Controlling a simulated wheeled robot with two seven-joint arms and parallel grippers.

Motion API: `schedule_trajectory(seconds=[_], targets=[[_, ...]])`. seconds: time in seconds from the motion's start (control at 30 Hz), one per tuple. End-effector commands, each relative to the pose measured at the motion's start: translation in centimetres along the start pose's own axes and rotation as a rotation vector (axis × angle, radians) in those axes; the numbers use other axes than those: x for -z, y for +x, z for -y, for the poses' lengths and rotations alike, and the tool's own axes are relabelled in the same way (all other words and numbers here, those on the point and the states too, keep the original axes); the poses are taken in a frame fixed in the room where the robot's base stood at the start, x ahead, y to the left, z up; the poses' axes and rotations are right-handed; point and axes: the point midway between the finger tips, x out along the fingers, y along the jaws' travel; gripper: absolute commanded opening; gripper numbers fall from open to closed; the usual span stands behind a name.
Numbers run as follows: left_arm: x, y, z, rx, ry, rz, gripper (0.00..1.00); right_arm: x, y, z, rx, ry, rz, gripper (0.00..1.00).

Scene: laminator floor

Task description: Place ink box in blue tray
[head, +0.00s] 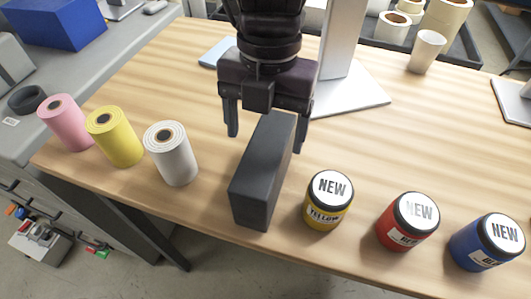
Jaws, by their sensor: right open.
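A dark grey upright box (262,180), likely the ink box, stands on the wooden table near its front edge. My right gripper (266,135) points down from above with its fingers apart, one on either side of the box's far end in the picture. I cannot tell whether the fingers touch it. A blue block-shaped thing (55,25), perhaps the blue tray, is on the grey surface at the upper left; its inside is not visible. My left gripper is not in view.
Pink (65,123), yellow (114,137) and white (171,153) rolls stand left of the box. Yellow (328,200), red (407,222) and blue (487,242) ink jars stand right. A white stand (345,90) is behind my gripper. A white cup (426,52) is farther back.

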Motion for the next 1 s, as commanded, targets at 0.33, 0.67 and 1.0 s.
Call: schedule_trajectory(seconds=[0.33,0.67,1.0], targets=[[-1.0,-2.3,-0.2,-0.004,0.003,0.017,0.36,0.0,4.5,0.3,0.003,-0.001,-0.004,0.78],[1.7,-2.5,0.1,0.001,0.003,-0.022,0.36,0.0,6.3,0.2,-0.002,0.000,-0.001,0.78],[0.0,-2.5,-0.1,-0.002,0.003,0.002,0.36,0.0,6.3,0.2,-0.001,0.000,-0.001,0.42]])
